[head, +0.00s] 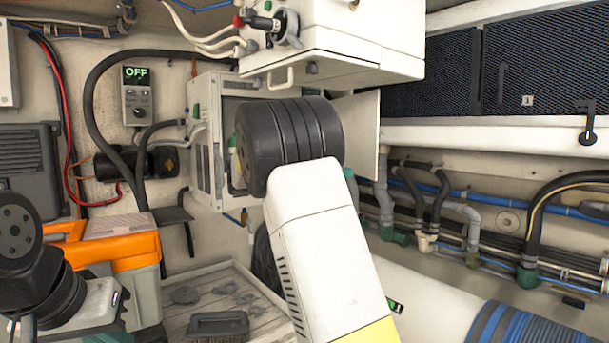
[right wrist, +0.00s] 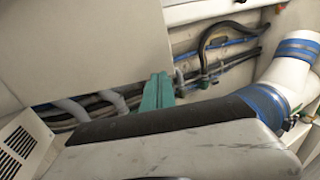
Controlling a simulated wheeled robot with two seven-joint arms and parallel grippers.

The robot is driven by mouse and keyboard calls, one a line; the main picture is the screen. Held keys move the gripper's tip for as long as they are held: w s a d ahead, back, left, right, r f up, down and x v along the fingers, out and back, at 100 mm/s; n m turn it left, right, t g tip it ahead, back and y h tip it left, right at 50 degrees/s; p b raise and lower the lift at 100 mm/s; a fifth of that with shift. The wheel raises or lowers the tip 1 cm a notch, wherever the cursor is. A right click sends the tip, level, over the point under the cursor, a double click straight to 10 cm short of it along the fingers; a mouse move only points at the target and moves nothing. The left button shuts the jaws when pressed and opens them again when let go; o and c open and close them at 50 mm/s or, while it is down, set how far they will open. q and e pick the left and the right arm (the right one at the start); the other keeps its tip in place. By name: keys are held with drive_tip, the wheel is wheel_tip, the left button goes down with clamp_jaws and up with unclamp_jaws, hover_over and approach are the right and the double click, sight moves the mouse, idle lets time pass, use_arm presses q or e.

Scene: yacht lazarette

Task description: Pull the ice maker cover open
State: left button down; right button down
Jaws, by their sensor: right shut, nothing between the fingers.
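A white cabinet (head: 205,140), which I take to be the ice maker, stands on the back wall, mostly hidden behind my right wrist. Its front looks open, with a dark inside. A flat pale panel (head: 362,125), apparently its cover, stands out to the right of my wrist. In the right wrist view the panel (right wrist: 80,45) fills the upper left. My right gripper (right wrist: 158,92) has green fingers, shut and empty, by the panel's lower right edge. I cannot tell whether they touch. In the head view only a bit of green (head: 348,172) shows. My left gripper is out of view.
A white box (head: 340,45) with a handle overhangs the cabinet. Pipes and hoses (head: 470,225) run along the right wall. An orange-topped case (head: 125,245) and a wooden crate (head: 215,285) with a brush stand below. A controller (head: 137,95) reads OFF.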

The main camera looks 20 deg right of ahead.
sight(370, 171)
drive_tip(key=d, duration=0.5)
drive_tip(key=shift+w+d, duration=0.1)
drive_tip(key=shift+d, duration=0.05)
drive_tip(key=d+n+t, duration=0.1)
drive_tip(key=d+t, duration=0.1)
drive_tip(key=d, duration=0.6)
drive_tip(key=shift+w, duration=0.15)
